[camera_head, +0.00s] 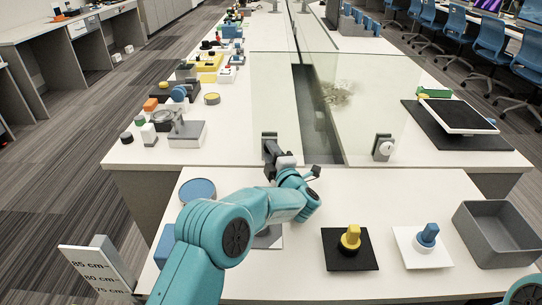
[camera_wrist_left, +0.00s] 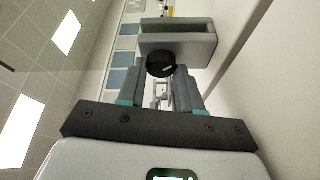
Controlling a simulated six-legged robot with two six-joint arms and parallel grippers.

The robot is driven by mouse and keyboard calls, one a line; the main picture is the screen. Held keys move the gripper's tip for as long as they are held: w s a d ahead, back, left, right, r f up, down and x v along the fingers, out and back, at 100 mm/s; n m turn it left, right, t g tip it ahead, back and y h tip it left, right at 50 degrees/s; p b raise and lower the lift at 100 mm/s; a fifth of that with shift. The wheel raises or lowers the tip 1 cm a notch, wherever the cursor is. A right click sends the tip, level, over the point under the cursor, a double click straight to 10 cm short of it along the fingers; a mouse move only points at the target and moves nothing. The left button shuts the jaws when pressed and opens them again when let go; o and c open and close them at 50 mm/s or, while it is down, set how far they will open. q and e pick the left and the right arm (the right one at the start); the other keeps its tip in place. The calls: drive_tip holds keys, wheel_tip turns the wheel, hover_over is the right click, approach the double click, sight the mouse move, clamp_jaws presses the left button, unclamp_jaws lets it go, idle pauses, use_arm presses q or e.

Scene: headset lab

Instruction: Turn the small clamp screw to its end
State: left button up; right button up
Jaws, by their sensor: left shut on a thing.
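The small clamp is a grey bracket (camera_head: 268,137) at the glass divider's near edge in the head view. In the left wrist view its grey body (camera_wrist_left: 205,45) fills the top middle. Its screw has a round black knob (camera_wrist_left: 161,65) with a pale mark. My left gripper (camera_head: 274,157) reaches up to the clamp, and its jaws (camera_wrist_left: 161,75) are shut on the knob from both sides. In the head view the gripper and arm hide the knob. My right gripper is out of view.
A second clamp with a white dial (camera_head: 384,148) stands at the right glass panel (camera_head: 365,100). On the near table are a yellow knob on a black plate (camera_head: 350,262), a blue knob on a white plate (camera_head: 421,249) and a grey bin (camera_head: 497,233).

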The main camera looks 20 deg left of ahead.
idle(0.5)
use_arm(q)
drive_tip(key=o, duration=1)
